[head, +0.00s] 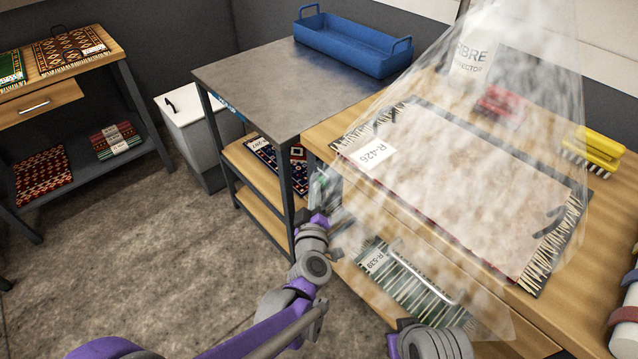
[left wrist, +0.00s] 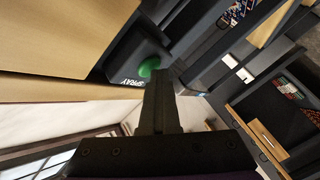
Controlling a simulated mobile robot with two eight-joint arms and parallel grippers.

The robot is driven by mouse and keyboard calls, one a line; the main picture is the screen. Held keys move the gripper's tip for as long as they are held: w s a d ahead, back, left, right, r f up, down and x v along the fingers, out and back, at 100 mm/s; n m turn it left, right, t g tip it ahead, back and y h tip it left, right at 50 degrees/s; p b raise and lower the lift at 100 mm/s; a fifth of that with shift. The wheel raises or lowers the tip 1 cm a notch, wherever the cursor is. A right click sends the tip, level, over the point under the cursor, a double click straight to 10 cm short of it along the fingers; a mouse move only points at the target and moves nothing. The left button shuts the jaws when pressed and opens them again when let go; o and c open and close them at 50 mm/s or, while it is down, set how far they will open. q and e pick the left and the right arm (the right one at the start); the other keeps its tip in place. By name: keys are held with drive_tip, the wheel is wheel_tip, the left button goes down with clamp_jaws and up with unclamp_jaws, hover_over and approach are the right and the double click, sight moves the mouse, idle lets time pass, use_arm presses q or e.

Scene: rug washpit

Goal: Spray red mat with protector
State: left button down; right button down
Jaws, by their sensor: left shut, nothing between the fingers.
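The mat tagged R-426 (head: 470,190) lies flat on the wooden bench, with a dark border and fringed ends. A translucent whitish spray cone covers it from above, so its red looks pale and blurred. A white container marked as protector (head: 474,52) stands behind the mat, seen through the spray. My left gripper (head: 321,208) is at the bench's left side, partly veiled by spray. In the left wrist view its closed fingers (left wrist: 161,100) are beside a green button (left wrist: 149,67) on a dark box labelled SPRAY; contact is unclear. My right gripper is out of view.
A yellow brush (head: 595,150) and a red object (head: 500,105) lie on the bench. A grey metal table (head: 275,88) with a blue tray (head: 352,45) adjoins it. A white bin (head: 197,125) and a rug shelf stand left. The floor between is clear.

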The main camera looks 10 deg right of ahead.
use_arm(q)
drive_tip(key=shift+s+a, duration=0.55)
drive_tip(key=shift+a, duration=0.2)
drive_tip(key=s+a, duration=0.1)
drive_tip(key=a, duration=0.1)
drive_tip(key=s+a, duration=0.2)
idle(0.4)
idle(0.5)
